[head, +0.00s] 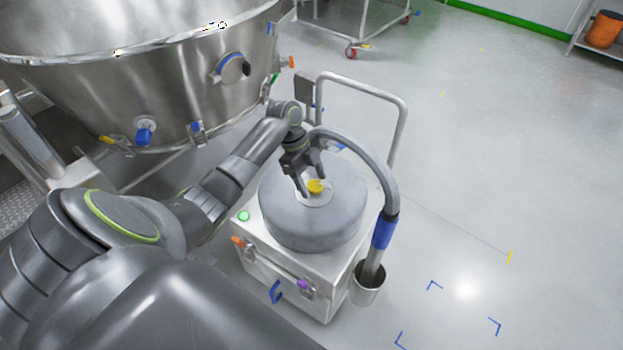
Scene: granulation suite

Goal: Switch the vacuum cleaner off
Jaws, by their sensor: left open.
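The vacuum cleaner (312,222) is a white box with a round grey top, standing on the floor in the middle of the head view. A yellow knob (316,187) sits on a pale disc at the middle of the round top. A round green light or button (244,216) shows on the box's left corner. My left gripper (312,184) is open, pointing down at the yellow knob with its fingers about it. I cannot tell whether they touch the knob. My right gripper is not in view.
A grey hose (361,150) arches over the cleaner's right side into a metal cup (366,285). A push handle (403,125) rises behind. A large steel vessel (160,80) stands close at the left. The floor (500,170) at the right is clear, with blue corner marks.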

